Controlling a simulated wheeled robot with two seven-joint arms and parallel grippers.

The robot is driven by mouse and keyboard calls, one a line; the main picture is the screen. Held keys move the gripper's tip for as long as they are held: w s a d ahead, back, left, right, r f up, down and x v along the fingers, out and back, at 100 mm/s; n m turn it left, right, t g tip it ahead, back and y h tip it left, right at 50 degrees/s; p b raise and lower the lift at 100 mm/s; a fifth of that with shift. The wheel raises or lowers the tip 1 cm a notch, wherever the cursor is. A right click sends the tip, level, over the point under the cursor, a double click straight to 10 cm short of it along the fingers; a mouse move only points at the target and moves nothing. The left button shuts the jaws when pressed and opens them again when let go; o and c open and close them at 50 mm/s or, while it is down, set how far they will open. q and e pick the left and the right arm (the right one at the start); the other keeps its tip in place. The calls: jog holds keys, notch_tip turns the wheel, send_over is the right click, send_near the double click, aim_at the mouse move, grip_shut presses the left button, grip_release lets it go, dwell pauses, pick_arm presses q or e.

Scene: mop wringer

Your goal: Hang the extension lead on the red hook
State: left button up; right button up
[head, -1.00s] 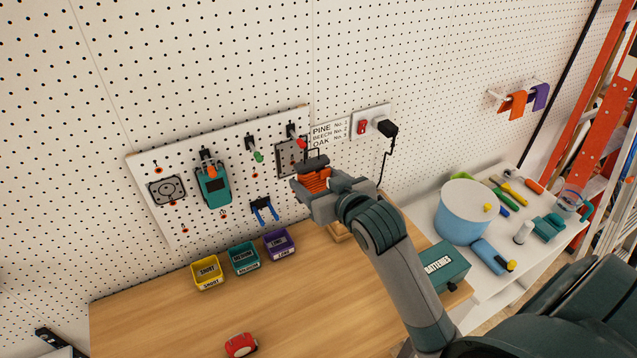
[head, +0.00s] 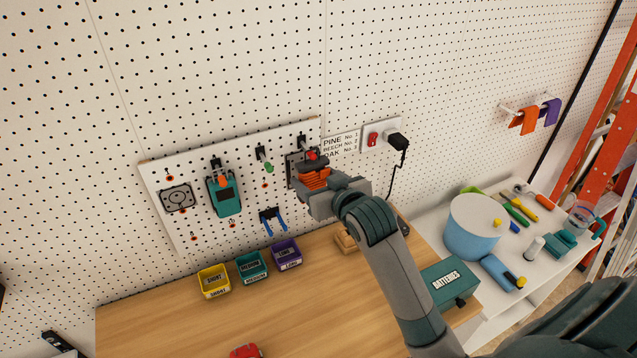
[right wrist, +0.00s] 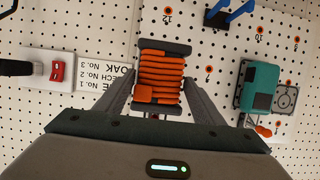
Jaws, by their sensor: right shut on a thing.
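The extension lead (head: 315,179) is an orange cord wound on a dark frame. My right gripper (head: 322,189) is shut on it and holds it in front of the tool board (head: 244,222). In the right wrist view the lead (right wrist: 161,78) sits upright between both fingers. The red hook (head: 312,155) shows just above the lead's top in the head view. I cannot tell whether the lead touches the hook or hangs on it.
A teal tool (head: 223,196) hangs left of the green hook (head: 265,160). Blue pliers (head: 272,220) hang below. Yellow (head: 214,282), teal and purple bins stand under the board. A black plug (head: 397,141) and its cord are to the right. The bench (head: 190,325) is mostly clear.

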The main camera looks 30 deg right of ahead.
jog(key=shift+w, duration=1.1)
jog(key=shift+w+d+f, duration=0.1)
jog(key=shift+w+f, duration=0.15)
jog(key=shift+w, duration=0.4)
jog(key=o, duration=1.2)
jog(key=shift+f, duration=0.1)
